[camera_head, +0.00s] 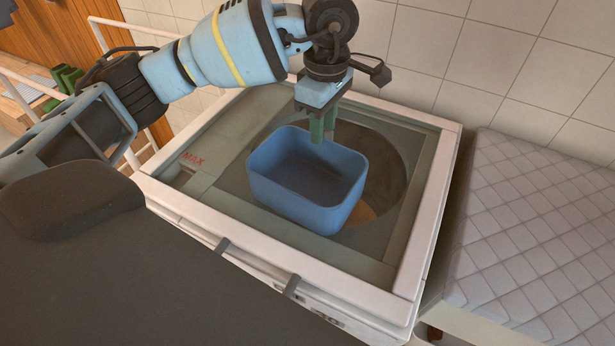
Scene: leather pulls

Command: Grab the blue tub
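The blue tub (305,195) is an empty, open-topped box with rounded corners, in the middle of the head view. It is at the opening of a white top-loading machine (436,225); I cannot tell what its base rests on. My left gripper (322,138) points down from above, with its green fingertips at the tub's back rim. The fingers look close together and overlap the rim in the picture. Whether they are clamped on the rim is not clear. My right gripper is not in view.
The machine's raised frame surrounds the tub, with a dark round opening (385,165) behind it. A quilted pad (535,230) lies to the right. A tiled wall (480,60) stands close behind. White rails and a green item (65,80) are at the far left.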

